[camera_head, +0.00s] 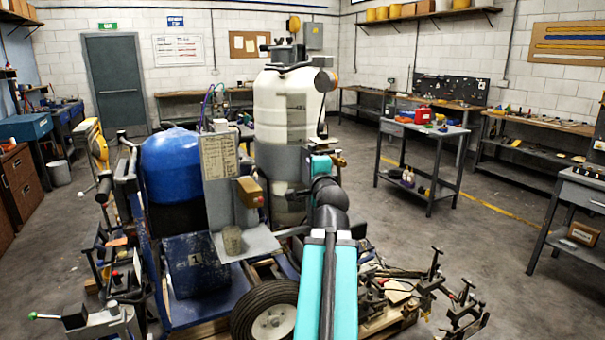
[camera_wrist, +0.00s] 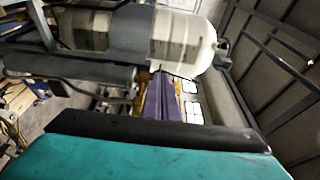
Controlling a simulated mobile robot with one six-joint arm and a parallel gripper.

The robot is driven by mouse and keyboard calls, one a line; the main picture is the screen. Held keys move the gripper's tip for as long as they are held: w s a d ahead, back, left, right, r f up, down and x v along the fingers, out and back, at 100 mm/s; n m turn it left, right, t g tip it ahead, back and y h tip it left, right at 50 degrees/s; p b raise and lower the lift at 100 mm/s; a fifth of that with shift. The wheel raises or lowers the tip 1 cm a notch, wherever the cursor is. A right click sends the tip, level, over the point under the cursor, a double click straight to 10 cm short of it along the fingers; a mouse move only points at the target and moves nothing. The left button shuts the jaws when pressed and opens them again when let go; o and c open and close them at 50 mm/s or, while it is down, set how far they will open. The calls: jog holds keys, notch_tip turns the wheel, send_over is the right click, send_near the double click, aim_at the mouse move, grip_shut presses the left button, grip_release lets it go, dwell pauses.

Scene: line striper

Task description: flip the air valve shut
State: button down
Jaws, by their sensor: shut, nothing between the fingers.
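The line striper's white tank (camera_head: 283,108) stands upright in the head view, with a grey band around its lower part. The tank also shows lying sideways across the top of the wrist view (camera_wrist: 187,42). My gripper (camera_wrist: 160,78) is shut and empty, close to the grey band in the wrist view. In the head view my teal and black arm reaches forward to the tank's right side and hides part of it. A small brass-coloured fitting (camera_head: 339,160) shows beside the arm's far end. I cannot tell whether it is the air valve, or how any valve lever is turned.
A black wheel (camera_head: 268,312) is low in front. Clamps and metal parts (camera_head: 437,285) crowd the lower right. Open floor lies toward the grey bench (camera_head: 427,140).

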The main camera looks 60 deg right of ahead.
jog(key=a+b, duration=0.1)
jog(key=b, duration=0.1)
jog(key=w+a+b, duration=0.1)
jog(key=shift+a+b, duration=0.35)
jog(key=shift+b, duration=0.05)
dwell(0.6)
